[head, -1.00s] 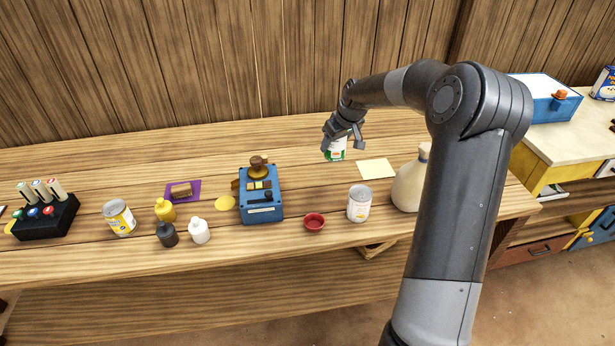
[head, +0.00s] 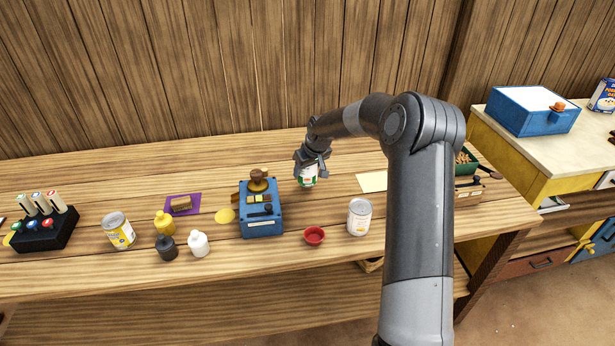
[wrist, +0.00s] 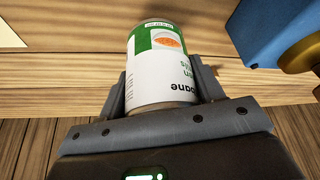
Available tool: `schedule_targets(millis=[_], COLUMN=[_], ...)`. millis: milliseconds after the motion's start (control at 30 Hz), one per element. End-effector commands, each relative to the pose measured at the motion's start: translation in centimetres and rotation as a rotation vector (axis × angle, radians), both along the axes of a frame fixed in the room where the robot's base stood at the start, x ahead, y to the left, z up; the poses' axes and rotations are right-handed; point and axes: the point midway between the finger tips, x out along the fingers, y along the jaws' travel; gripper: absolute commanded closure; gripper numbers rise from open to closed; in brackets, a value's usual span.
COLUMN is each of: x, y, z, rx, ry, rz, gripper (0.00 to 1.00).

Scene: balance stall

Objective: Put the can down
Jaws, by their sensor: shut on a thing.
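A green and white can (head: 307,177) is held in my gripper (head: 311,165) over the table, just right of the blue balance box. In the wrist view the can (wrist: 160,65) shows its label, with an orange picture, and sits between both fingers of my gripper (wrist: 165,95). My gripper is shut on it. Whether the can's base touches the table (head: 340,160) is hard to tell from these views.
The blue box (head: 262,222) with a brown knob stands close to the left of the can. Several bottles stand at the left.

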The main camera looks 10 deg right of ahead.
Motion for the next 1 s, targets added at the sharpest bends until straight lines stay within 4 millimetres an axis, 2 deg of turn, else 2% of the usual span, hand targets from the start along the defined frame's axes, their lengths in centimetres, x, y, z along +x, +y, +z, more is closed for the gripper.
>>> schedule_targets(millis=[200, 567, 600, 867, 1000], x=[0.0, 0.0, -0.1, -0.1, -0.1], y=[0.0, -0.1, -0.1, -0.1, -0.1], z=[-3.2, -3.6, -3.8, -3.7, -3.7], rx=[0.0, 0.0, 0.0, 0.0, 0.0], ry=[0.002, 0.001, 0.002, 0.002, 0.002], rz=[-0.001, 0.0, 0.0, 0.0, 0.0], gripper=[0.72, 0.72, 0.38, 0.17, 0.17])
